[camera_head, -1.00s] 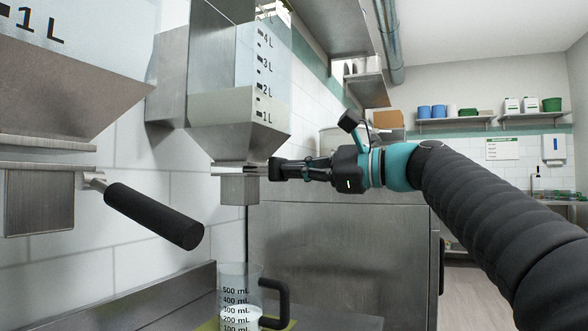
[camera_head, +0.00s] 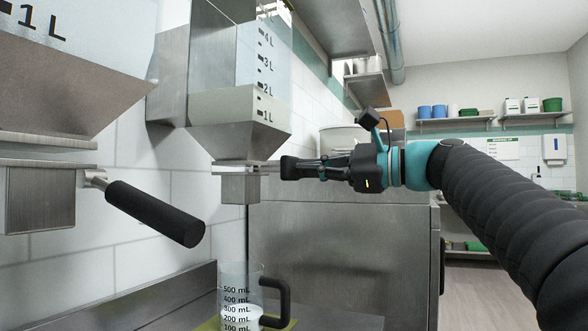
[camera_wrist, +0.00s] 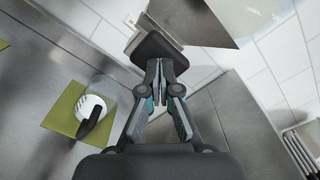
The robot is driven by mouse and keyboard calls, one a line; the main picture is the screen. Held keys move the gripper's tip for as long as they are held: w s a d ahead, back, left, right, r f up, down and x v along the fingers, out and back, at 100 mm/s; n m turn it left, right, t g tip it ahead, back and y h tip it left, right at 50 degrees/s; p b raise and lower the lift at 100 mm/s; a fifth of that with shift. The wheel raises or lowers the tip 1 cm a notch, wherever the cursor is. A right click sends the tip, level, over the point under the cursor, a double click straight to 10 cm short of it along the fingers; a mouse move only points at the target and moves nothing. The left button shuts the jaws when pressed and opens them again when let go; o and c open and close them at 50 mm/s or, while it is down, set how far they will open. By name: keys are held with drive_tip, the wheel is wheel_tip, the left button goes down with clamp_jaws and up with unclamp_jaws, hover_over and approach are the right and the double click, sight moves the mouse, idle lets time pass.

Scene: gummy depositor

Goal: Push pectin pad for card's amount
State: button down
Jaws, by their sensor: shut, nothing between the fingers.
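A steel hopper (camera_head: 235,140) with a litre scale holds pale liquid to between 1 L and 2 L. Its outlet block (camera_head: 240,188) hangs below. The black pad (camera_head: 288,168) stands out to the right of the outlet on a short rod. It is a dark rounded block in the wrist view (camera_wrist: 157,46). My gripper (camera_head: 304,168) is shut and empty, its fingertips at the pad's outer face; I cannot tell whether they touch. A clear measuring jug (camera_head: 236,295) stands below the outlet, with white liquid near the 300 mL mark. I see no readable card.
The jug sits on a green mat (camera_wrist: 62,108) on the steel counter. Its black handle (camera_head: 277,300) points right. A second hopper (camera_head: 60,90) with a long black handle (camera_head: 155,213) is at the near left. A steel cabinet (camera_head: 335,250) stands behind my gripper.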

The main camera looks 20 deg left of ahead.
drive_tip(key=shift+d, duration=0.1)
idle(0.5)
drive_tip(key=s+d, duration=0.1)
drive_tip(key=d, duration=1.5)
drive_tip(key=shift+s+d, duration=0.2)
drive_tip(key=shift+d, duration=0.15)
